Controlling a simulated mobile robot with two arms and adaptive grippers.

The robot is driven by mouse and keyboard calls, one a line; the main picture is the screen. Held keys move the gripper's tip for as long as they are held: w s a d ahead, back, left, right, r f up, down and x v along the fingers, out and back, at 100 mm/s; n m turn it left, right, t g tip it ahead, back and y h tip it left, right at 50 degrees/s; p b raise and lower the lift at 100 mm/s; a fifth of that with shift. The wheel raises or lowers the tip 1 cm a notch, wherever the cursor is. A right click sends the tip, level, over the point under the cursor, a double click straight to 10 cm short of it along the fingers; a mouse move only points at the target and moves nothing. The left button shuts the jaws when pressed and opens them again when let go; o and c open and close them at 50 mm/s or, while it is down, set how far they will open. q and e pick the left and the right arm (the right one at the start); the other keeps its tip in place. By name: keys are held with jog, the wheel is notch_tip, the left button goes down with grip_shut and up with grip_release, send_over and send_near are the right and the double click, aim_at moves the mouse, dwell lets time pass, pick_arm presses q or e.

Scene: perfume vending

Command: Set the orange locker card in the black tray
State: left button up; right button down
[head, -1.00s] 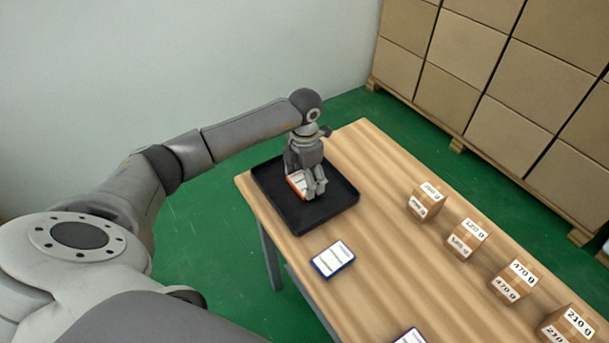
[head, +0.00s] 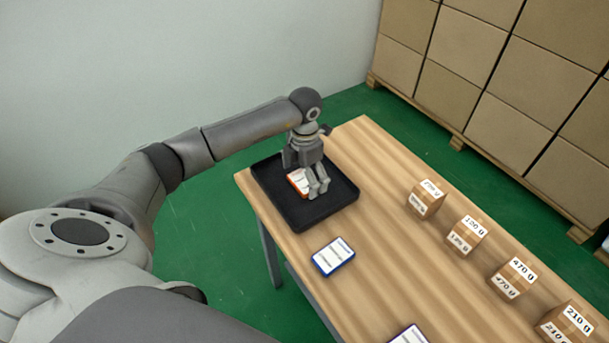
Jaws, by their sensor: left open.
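The orange locker card (head: 298,182) has a white label face and an orange edge. It lies in the black tray (head: 336,209) at the far left end of the wooden table, partly hidden by my left gripper. My left gripper (head: 317,194) points down over the tray, beside and partly in front of the card. It is open; whether a finger still touches the card cannot be told. My right gripper is not in view.
A blue-edged card (head: 333,257) lies on the table (head: 385,216) in front of the tray. Another blue-edged card (head: 410,335) is at the bottom edge. Several labelled cardboard boxes (head: 426,199) line the right side. Stacked large cartons (head: 476,89) stand behind.

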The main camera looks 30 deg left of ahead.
aim_at(305, 179)
pick_arm(q)
jog(key=shift+r, duration=0.55)
notch_tip(305, 179, up, 11)
jog(key=b, duration=0.2)
